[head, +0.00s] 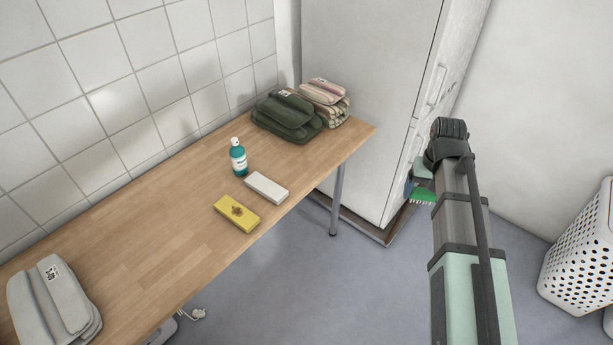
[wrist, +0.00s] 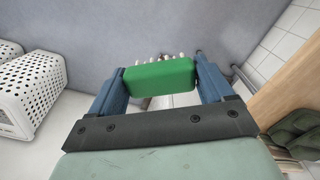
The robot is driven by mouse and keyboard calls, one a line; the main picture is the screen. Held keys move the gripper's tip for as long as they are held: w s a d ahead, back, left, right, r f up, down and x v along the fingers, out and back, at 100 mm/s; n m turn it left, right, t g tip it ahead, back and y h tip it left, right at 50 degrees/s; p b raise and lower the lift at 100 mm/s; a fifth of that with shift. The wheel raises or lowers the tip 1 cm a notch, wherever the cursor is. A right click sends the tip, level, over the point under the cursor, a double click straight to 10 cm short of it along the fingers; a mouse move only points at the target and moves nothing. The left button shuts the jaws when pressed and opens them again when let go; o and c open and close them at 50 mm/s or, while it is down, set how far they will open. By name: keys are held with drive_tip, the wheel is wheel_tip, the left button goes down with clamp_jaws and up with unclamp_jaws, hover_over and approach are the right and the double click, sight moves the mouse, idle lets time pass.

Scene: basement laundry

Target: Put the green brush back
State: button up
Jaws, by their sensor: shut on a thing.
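The green brush (wrist: 158,76) is between the two blue fingers of my gripper (wrist: 160,82) in the wrist view, with its smooth green side towards the camera. There my gripper (head: 411,187) is partly hidden by my arm. It holds the brush off the table, in front of the white cabinet and to the right of the table's far end.
A wooden table (head: 130,235) holds a teal bottle (head: 238,160), a white block (head: 267,187), a yellow block (head: 237,213), and folded green (head: 285,117), striped (head: 326,102) and grey (head: 52,305) cloth bundles. A tall white cabinet (head: 365,90) stands behind. A white perforated basket (head: 580,255) is at right.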

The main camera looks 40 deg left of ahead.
drive_tip(key=s+a+f+n, duration=0.1)
drive_tip(key=s+a+n, duration=0.35)
drive_tip(key=a, duration=1.15)
drive_tip(key=s+a+n, duration=0.2)
drive_tip(key=s+a, duration=0.5)
drive_tip(key=a, duration=1)
drive_tip(key=n, duration=0.6)
hover_over(296, 176)
drive_tip(key=shift+f, duration=4.95)
drive_tip(key=shift+f, duration=0.15)
drive_tip(key=o, duration=0.9)
wheel_tip(296, 176, up, 12)
